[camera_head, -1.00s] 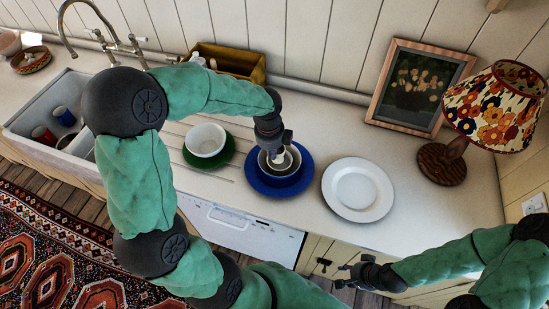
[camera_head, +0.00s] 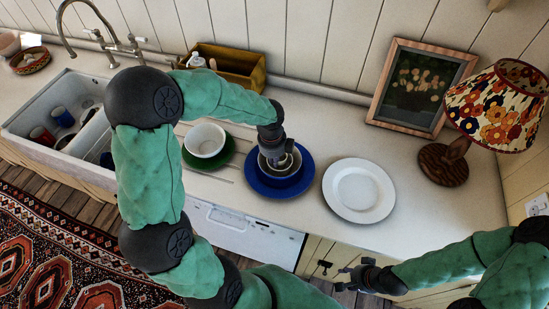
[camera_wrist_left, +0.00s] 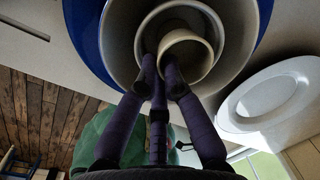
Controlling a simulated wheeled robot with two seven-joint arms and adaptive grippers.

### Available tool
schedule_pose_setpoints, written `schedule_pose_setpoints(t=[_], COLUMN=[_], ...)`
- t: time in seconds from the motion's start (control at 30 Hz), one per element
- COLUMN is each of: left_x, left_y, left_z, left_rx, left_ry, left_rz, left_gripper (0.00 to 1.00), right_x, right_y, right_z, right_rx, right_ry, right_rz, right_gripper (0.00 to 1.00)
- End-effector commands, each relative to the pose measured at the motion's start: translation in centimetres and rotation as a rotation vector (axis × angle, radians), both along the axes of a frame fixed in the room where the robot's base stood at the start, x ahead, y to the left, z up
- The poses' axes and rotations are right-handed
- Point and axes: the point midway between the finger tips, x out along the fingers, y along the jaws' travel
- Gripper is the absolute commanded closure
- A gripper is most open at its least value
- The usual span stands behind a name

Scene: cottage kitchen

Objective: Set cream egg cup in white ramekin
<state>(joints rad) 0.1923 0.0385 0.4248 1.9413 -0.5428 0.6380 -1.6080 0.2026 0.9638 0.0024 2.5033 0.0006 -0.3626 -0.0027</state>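The cream egg cup (camera_wrist_left: 187,57) shows in the left wrist view inside the rim of the white ramekin (camera_wrist_left: 219,28), off to one side. Whether it touches the ramekin's bottom is hidden. The ramekin sits in a larger pale bowl (camera_wrist_left: 120,54) on a blue plate (camera_head: 303,171). My left gripper (camera_wrist_left: 162,72) reaches down into this stack. Its fingers straddle the near wall of the egg cup and seem shut on it. My right gripper (camera_head: 343,277) is empty, with fingers apart, in front of the counter edge, away from the stack.
A white plate (camera_head: 358,190) lies right of the stack. A white bowl (camera_head: 206,137) on a green plate (camera_head: 229,154) stands left. A lamp (camera_head: 445,165) and picture frame (camera_head: 380,105) stand at the right, a yellow box (camera_head: 233,65) behind. The sink (camera_head: 40,97) holds mugs.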

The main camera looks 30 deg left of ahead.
Motion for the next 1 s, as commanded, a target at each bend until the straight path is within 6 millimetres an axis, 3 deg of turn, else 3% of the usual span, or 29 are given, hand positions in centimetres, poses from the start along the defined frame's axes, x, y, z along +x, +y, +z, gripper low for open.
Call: schedule_pose_setpoints(t=[0.47,0.57,1.0], left_x=[0.0,0.0,-0.9], left_y=[0.0,0.0,0.1], left_z=[0.6,1.8,10.2], left_rx=[0.001,0.001,0.0], left_ry=[-0.001,-0.003,-0.003], left_rz=[0.0,0.0,0.0], left_gripper=[0.71,0.71,0.71], right_x=[0.0,0.0,0.0], right_y=[0.0,0.0,0.0], right_z=[0.4,0.7,2.4], right_rx=[0.0,0.0,0.0], right_ry=[0.0,0.0,0.0], right_rz=[0.0,0.0,0.0], right_gripper=[0.6,0.6,0.6])
